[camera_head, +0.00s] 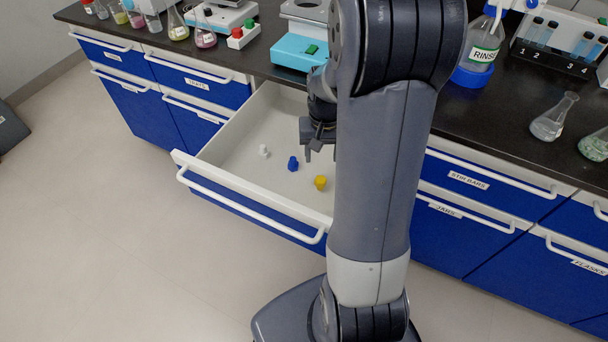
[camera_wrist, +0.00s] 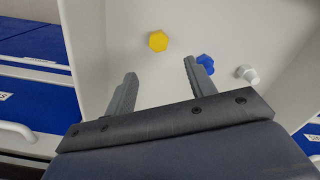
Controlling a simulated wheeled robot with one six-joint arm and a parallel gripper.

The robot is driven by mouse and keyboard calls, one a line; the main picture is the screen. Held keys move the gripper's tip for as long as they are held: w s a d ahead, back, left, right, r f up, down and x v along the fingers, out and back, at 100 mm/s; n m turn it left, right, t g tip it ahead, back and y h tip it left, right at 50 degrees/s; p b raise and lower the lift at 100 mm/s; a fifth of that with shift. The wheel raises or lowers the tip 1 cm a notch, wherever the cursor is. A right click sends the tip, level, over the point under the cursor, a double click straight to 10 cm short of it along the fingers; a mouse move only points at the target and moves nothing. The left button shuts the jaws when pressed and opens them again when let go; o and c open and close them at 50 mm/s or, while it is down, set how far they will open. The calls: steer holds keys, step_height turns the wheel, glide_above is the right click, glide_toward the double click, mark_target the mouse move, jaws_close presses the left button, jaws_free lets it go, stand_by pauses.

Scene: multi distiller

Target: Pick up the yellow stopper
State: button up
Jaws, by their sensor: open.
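The yellow stopper (camera_head: 320,183) stands in the open white drawer (camera_head: 222,140), near its right front part. It also shows in the wrist view (camera_wrist: 158,41), ahead of the fingertips and roughly between them. My gripper (camera_head: 320,155) is over the drawer, open and empty. In the wrist view its two fingers (camera_wrist: 160,68) are spread apart, and the stopper is clear of both. A blue stopper (camera_head: 293,164) lies to the left of the yellow one. In the wrist view the blue stopper (camera_wrist: 205,64) is partly hidden behind the right finger. A white stopper (camera_head: 264,151) stands farther left.
The drawer's front panel (camera_head: 250,200) with its handle and its side walls bound the space around the stoppers. The black countertop (camera_head: 460,110) above holds a blue device (camera_head: 298,52), a rinse bottle (camera_head: 480,50) and glass flasks (camera_head: 552,117). The drawer floor is otherwise mostly clear.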

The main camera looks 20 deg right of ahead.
mark_target(321, 179)
step_height(321, 179, down, 5)
steer(key=shift+s+r+b, duration=0.1)
steer(key=shift+b, duration=0.25)
steer(key=shift+s+a+f+b, duration=0.15)
steer(key=shift+s+f+b, duration=0.05)
steer(key=shift+f, duration=1.2)
steer(key=shift+s+a+f+b, duration=0.1)
steer(key=shift+s+f+b, duration=0.1)
steer(key=shift+f, duration=1.2)
steer(key=c, duration=1)
